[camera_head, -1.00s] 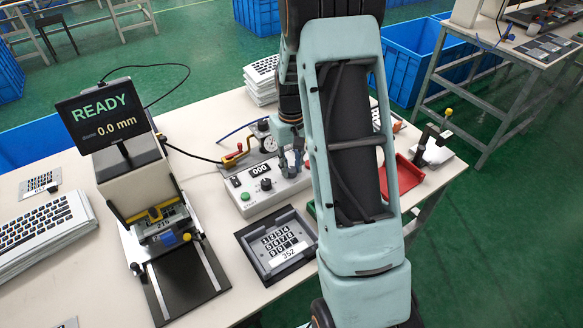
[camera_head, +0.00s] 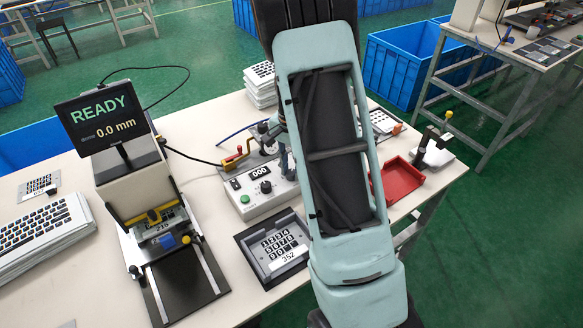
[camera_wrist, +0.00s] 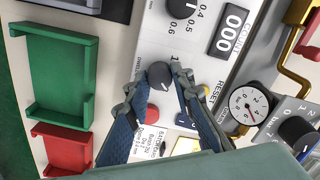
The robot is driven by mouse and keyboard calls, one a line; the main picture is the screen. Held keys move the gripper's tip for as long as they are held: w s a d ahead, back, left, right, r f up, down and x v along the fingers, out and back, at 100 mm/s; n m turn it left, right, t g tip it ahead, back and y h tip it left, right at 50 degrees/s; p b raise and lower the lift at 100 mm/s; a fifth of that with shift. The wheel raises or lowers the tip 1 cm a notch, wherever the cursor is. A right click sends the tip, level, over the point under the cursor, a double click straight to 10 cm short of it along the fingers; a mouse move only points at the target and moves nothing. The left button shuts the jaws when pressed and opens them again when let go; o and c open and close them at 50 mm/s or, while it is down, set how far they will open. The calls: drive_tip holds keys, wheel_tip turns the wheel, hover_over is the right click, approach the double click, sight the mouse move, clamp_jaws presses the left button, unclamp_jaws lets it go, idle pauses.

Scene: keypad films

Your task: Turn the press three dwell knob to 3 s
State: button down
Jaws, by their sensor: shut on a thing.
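A dark round knob (camera_wrist: 160,75) with a pale pointer line sits on the white control box (camera_head: 262,205). My gripper (camera_wrist: 160,86) is shut on this knob, a finger on each side, in the wrist view. The printing around it is too small and partly covered, so I cannot read its setting. A second dark knob (camera_wrist: 182,8), with marks such as 0.4, 0.5 and 0.6, is nearby at the top edge. In the head view my gripper (camera_head: 289,168) is at the box's right end, where my arm hides most of the held knob.
A counter (camera_wrist: 233,29) reads 000. A pressure gauge (camera_wrist: 250,104) and a red button (camera_wrist: 152,112) are close to my fingers. A green tray (camera_wrist: 62,72) and a red tray (camera_head: 400,180) lie nearby. The keypad fixture (camera_head: 275,246) stands in front of the box.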

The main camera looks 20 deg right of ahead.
drive_tip(key=shift+m, duration=1.6)
drive_tip(key=c, duration=1.7)
unclamp_jaws()
drive_tip(key=shift+r, duration=0.1)
wheel_tip(320, 180, up, 12)
drive_tip(key=shift+f, duration=0.1)
